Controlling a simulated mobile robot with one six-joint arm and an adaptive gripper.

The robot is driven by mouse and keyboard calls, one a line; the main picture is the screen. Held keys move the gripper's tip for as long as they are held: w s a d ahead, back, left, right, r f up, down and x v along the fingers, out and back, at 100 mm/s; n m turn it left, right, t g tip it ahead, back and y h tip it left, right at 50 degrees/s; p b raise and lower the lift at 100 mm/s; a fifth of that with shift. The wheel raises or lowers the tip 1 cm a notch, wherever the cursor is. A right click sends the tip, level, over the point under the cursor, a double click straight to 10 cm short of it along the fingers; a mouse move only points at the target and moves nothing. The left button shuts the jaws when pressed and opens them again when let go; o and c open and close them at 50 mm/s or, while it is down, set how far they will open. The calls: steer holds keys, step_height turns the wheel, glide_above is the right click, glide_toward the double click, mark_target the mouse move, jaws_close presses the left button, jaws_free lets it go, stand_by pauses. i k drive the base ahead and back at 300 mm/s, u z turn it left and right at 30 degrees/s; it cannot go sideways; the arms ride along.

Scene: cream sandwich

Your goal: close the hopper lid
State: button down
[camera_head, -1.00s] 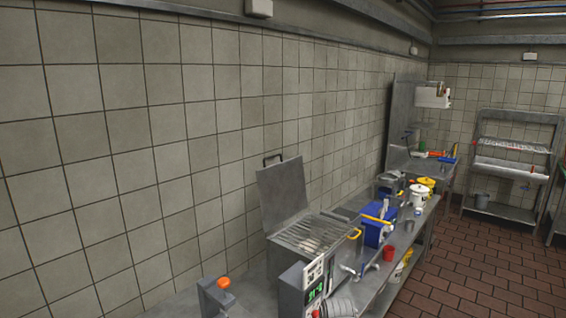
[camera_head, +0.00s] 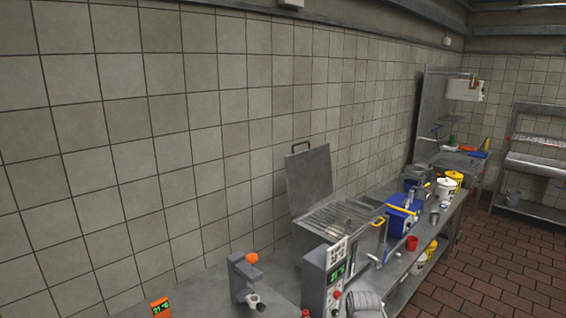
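The hopper lid (camera_head: 309,178) is a grey metal plate with a dark loop handle (camera_head: 301,146) on its top edge. It stands raised, leaning back towards the tiled wall, at the rear left of the hopper. The hopper (camera_head: 372,247) is a grey metal box on the bench, and its top is open. A metal grate (camera_head: 338,217) shows across the opening, with something pale on it that I cannot make out. A yellow handle (camera_head: 378,222) sits at the hopper's right side. My gripper is not in view.
A control box with a green display (camera_head: 338,272) stands in front of the hopper. An orange-topped grey device (camera_head: 243,277) stands to its left. A blue container (camera_head: 403,222), a red cup (camera_head: 411,243) and white and yellow buckets (camera_head: 446,189) stand to the right. Brick-coloured floor (camera_head: 492,262) is clear at right.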

mark_target(309, 176)
steer(key=k, duration=1.15)
steer(key=z, duration=0.4)
steer(key=i, duration=2.25)
steer(key=u, duration=0.75)
